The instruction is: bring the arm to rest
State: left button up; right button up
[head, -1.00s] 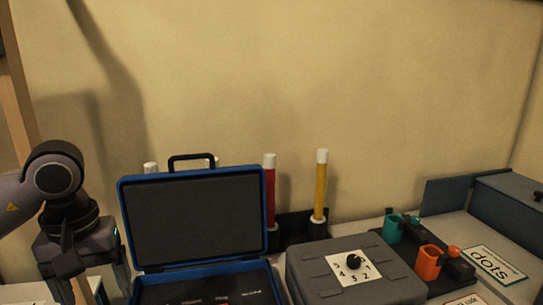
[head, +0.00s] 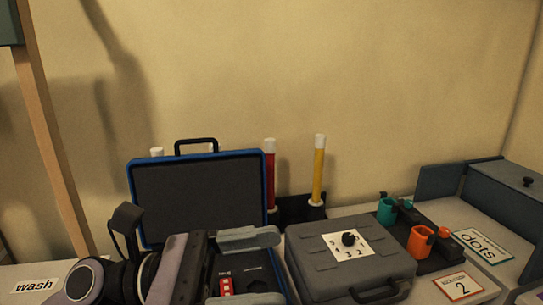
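My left gripper (head: 250,268) reaches in from the lower left. Its two grey fingers are spread wide apart over the open case (head: 198,200), and I see nothing held between them. The case has a blue rim, a dark foam-lined lid standing upright and a black handle on top. A small red item (head: 226,286) shows in the case's dark insert, between the fingers' lines. The gripper and wrist hide much of the case's lower half. My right gripper is not in view.
A closed grey case (head: 320,275) with a dial stands just right of the open one. Red (head: 269,175) and yellow (head: 319,170) tubes stand behind. Teal (head: 387,211) and orange (head: 420,241) holders and a grey box (head: 510,205) are at right. A wooden post (head: 52,150) rises at left.

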pick_arm(q)
jog(key=w+a+r+n+t+y, duration=0.1)
jog(key=w+a+n+t, duration=0.2)
jog(key=n+t, duration=0.65)
jog(key=w+a+r+n+t+y, duration=0.1)
jog(key=w+a+n+t, duration=0.25)
jog(key=n+t, duration=0.6)
jog(key=w+a+f+n+g+y, duration=0.1)
jog(key=a+f+n+y, duration=0.5)
jog(key=f+n+y, duration=0.45)
jog(key=w+a+f+n+g+y, duration=0.1)
jog(key=a+f+n+y, duration=0.55)
jog(key=n, duration=0.75)
jog(key=s+a+f+n+g+y, duration=0.1)
jog(key=s+a+f+n+g, duration=0.2)
jog(key=s+f+n+g, duration=1.3)
jog(key=d+f+m+t+h+b, duration=0.1)
jog(key=f+m+t+b, duration=0.1)
jog(key=f, duration=0.6)
jog(key=w+d+f+m+t+h+b, duration=0.1)
jog(key=d+f+m+t+b, duration=0.1)
jog(key=f+m+t, duration=0.2)
notch_tip(320, 180, down, 4)
jog(key=t, duration=0.3)
jog(key=shift+w+d+t, duration=0.15)
jog(key=shift+d+t, duration=0.05)
jog(key=shift+t, duration=0.1)
jog(key=shift+r, duration=0.1)
